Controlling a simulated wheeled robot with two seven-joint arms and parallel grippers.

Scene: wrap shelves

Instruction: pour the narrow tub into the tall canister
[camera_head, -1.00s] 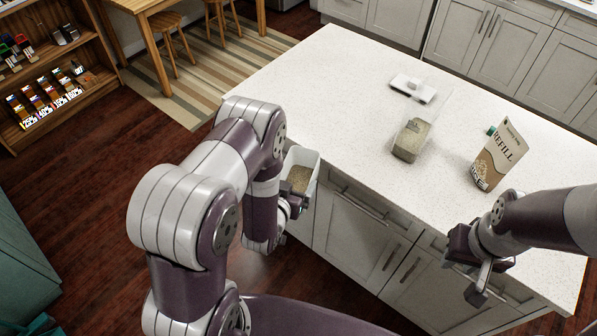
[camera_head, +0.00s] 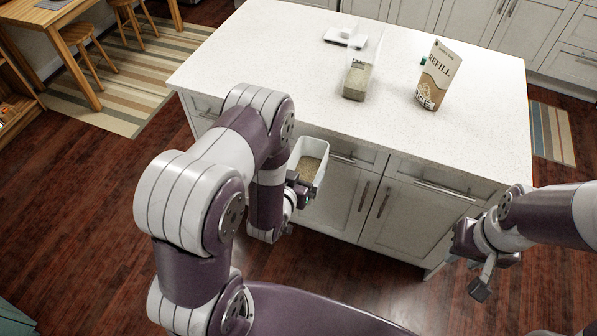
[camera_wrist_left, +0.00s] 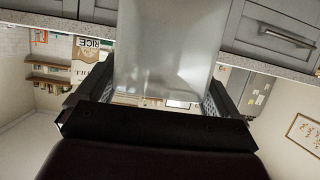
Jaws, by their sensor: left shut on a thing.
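My left gripper (camera_head: 301,190) is shut on the narrow tub (camera_head: 322,166), a whitish open container with tan grain inside. It holds the tub roughly upright, in front of the island's cabinets and beside the counter edge. In the left wrist view the tub's pale wall (camera_wrist_left: 170,50) fills the space between the fingers. The tall canister (camera_head: 360,70), clear and with grain in its lower part, stands on the counter, apart from the tub. My right gripper (camera_head: 474,264) is open and empty, in front of the island at the right.
A white flat object (camera_head: 345,38) lies behind the canister. The counter's left part and front strip are clear.

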